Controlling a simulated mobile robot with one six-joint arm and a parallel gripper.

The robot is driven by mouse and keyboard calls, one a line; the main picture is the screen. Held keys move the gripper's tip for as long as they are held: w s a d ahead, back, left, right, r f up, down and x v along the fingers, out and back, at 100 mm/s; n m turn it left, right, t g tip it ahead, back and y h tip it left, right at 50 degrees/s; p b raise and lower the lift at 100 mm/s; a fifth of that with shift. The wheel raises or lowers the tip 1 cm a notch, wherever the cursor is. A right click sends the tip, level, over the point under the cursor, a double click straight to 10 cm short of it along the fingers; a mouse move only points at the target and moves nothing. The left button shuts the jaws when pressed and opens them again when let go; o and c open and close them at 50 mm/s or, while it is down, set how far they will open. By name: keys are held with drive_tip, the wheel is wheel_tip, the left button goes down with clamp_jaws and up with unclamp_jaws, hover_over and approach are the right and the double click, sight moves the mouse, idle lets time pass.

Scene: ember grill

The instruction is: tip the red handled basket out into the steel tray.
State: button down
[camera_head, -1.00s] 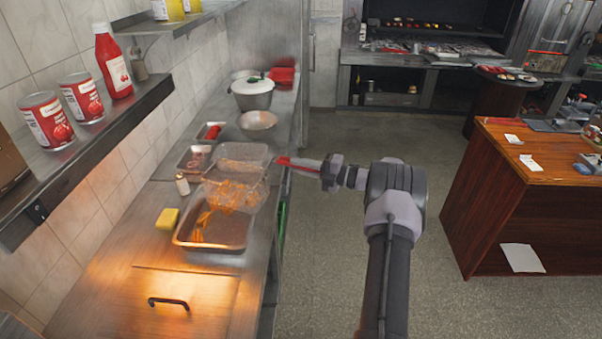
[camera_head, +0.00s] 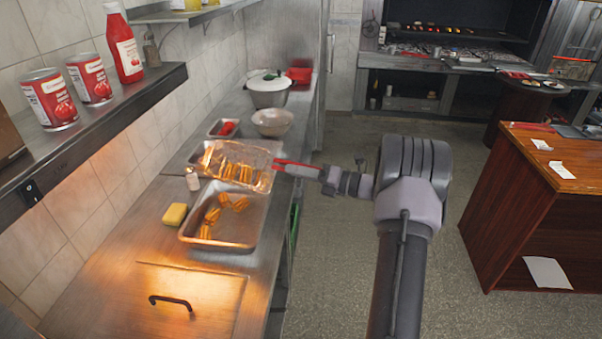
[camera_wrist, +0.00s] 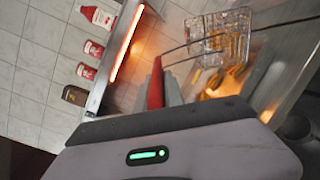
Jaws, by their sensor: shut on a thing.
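The basket (camera_head: 262,180) is a see-through wire basket with a red handle (camera_head: 290,166). It is at the far edge of the steel tray (camera_head: 183,238), with several orange strips showing in or through it. Its exact tilt is hard to tell. Several orange strips lie in the steel tray. My gripper (camera_head: 318,172) is shut on the red handle, to the right of the basket and beyond the counter's edge. In the wrist view, the red handle (camera_wrist: 155,86) runs up from the jaws and the basket (camera_wrist: 218,36) shows at the upper right.
A yellow sponge (camera_head: 175,214) and a small white shaker (camera_head: 192,182) stand left of the trays. A metal bowl (camera_head: 271,122) and a lidded pot (camera_head: 267,92) stand farther back. A shelf with red cans (camera_head: 50,99) overhangs the left. The front counter is clear apart from a black handle (camera_head: 172,302).

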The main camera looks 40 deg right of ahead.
drive_tip(key=s+a+f+n+b, duration=0.2)
drive_tip(key=a+f+n+b, duration=0.2)
drive_tip(key=f+n+b, duration=0.5)
drive_tip(key=s+a+f+n+b, duration=0.2)
drive_tip(key=a+f+n+b, duration=0.2)
drive_tip(key=f+n+b, duration=0.6)
drive_tip(key=shift+s+f+n+b, duration=0.35)
drive_tip(key=shift+f+b, duration=1.05)
drive_tip(key=shift+f, duration=1.25)
drive_tip(key=shift+s+a, duration=0.1)
